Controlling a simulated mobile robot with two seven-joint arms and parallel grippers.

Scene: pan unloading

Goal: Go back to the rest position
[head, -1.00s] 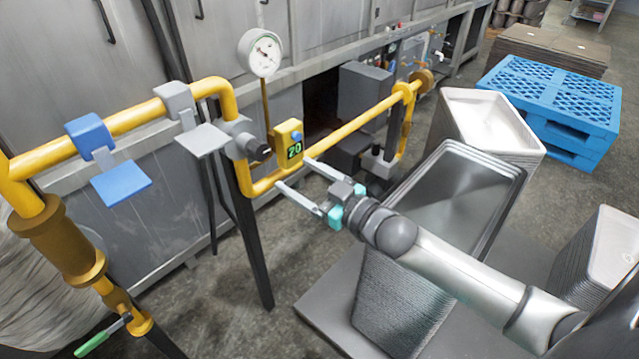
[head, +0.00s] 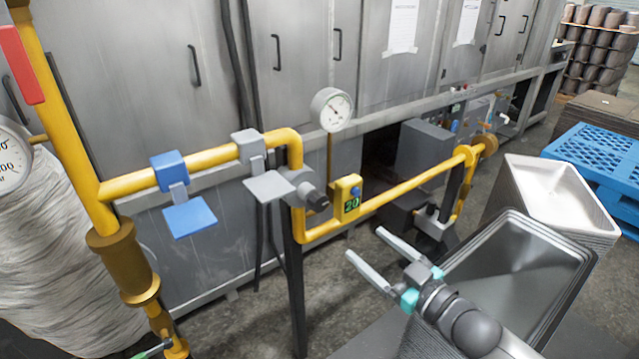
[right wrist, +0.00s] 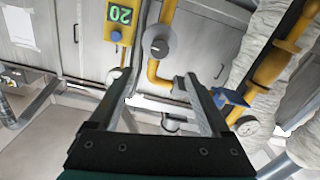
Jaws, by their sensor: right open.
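My right gripper (head: 378,262) is open and empty. It hangs in free air in front of the yellow pipe, to the left of a stack of dark pans (head: 525,270). In the right wrist view its two fingers (right wrist: 165,95) stand wide apart with nothing between them. Beyond them that view shows the yellow pipe (right wrist: 160,75) and the yellow box reading 20 (right wrist: 120,22). My left gripper is not in view.
The yellow pipe (head: 400,186) carries a round gauge (head: 332,109), a yellow box (head: 348,197) and a blue plate (head: 189,216). A stack of pale trays (head: 550,190) and a blue pallet (head: 600,165) stand at right. Grey cabinets (head: 150,60) line the back. Bare floor (head: 330,300) lies below the gripper.

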